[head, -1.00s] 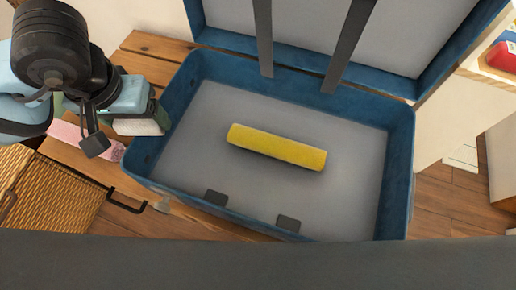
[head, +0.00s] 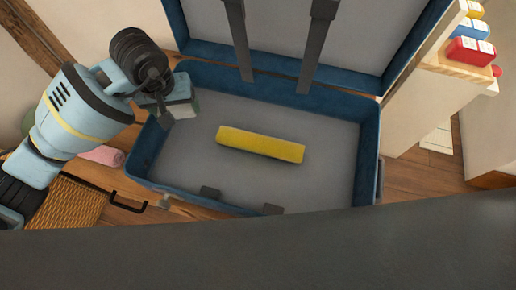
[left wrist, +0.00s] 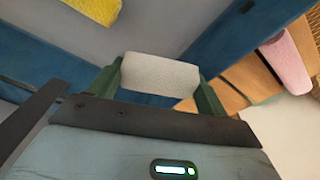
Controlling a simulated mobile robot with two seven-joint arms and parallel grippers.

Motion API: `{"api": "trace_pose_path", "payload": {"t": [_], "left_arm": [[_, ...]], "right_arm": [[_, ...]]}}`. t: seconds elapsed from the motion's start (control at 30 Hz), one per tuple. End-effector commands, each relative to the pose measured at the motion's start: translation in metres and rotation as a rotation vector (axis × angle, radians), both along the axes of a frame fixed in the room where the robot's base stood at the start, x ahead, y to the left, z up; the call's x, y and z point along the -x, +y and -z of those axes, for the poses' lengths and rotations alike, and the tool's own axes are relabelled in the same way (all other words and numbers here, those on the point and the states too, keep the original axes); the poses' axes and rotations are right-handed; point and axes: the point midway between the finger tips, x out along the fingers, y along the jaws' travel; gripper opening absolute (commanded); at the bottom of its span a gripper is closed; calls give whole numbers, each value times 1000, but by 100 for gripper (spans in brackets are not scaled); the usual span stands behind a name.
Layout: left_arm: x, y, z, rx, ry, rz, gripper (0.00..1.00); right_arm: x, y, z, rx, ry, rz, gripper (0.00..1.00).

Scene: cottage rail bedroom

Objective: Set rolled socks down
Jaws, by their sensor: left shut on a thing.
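The rolled socks are a short, off-white bundle (left wrist: 160,75) between the green fingers of my left gripper (left wrist: 160,84) in the left wrist view. In the head view my left gripper (head: 180,108) is shut on them, over the far left corner of the open blue suitcase (head: 150,155). A pale bit of the socks (head: 186,111) shows there, partly hidden by the gripper. The suitcase's grey floor holds a yellow roll (head: 260,144) near its middle. My right gripper is not in view.
The raised suitcase lid (head: 285,40) with dark straps stands at the back. A pink roll (head: 102,155) lies left of the suitcase, near a wicker basket (head: 70,205). The suitcase floor around the yellow roll is clear.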

Motion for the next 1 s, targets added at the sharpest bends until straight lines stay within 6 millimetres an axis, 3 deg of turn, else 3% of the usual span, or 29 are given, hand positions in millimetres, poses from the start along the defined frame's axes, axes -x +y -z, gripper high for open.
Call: {"api": "trace_pose_path", "payload": {"t": [0.43, 0.73, 1.0], "left_arm": [[-1, -1, 8, -3, 4, 0, 55], [0, -2, 56, -2, 7, -1, 55], [-1, -2, 67, -2, 2, 0, 55]], "right_arm": [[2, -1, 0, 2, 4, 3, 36], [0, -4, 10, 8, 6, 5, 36], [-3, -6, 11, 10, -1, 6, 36]]}}
